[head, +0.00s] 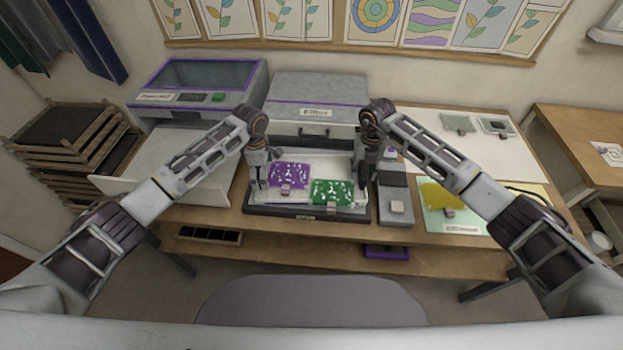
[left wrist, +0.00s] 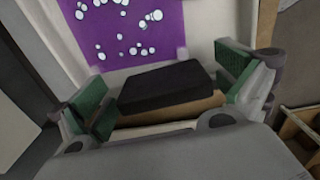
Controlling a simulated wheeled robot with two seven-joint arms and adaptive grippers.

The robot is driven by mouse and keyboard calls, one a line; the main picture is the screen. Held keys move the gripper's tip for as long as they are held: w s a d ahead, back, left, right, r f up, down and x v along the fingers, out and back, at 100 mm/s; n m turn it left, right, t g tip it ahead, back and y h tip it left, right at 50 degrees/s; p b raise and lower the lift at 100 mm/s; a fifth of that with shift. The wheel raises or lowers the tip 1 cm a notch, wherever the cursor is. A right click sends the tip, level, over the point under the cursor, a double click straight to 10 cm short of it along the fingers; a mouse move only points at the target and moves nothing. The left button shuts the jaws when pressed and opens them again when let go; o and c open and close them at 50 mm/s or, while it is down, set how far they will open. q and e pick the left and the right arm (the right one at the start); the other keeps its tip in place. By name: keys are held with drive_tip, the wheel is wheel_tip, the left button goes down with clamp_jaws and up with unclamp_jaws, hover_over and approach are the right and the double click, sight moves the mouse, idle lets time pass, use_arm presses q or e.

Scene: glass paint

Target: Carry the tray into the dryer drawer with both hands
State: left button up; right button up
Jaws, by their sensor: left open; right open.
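The light tray (head: 325,165) lies in front of the grey labelled dryer (head: 318,98), on a dark base (head: 290,211). It bears a purple spotted panel (head: 289,174) and a green spotted panel (head: 332,192). My left gripper (head: 258,182) is at the tray's left side and my right gripper (head: 364,175) at its right side. Both are open. In the left wrist view, my open left fingers (left wrist: 168,100) stand on either side of a black block (left wrist: 165,84), with the purple panel (left wrist: 125,30) beyond. Whether the right fingers straddle anything is too small to tell.
A grey machine with a window (head: 205,85) stands at the back left. Wooden racks (head: 65,145) stand at far left. A chair back (head: 310,300) is in front.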

use_arm(q)
drive_tip(key=shift+f, duration=0.25)
use_arm(e)
drive_tip(key=shift+f, duration=0.2)
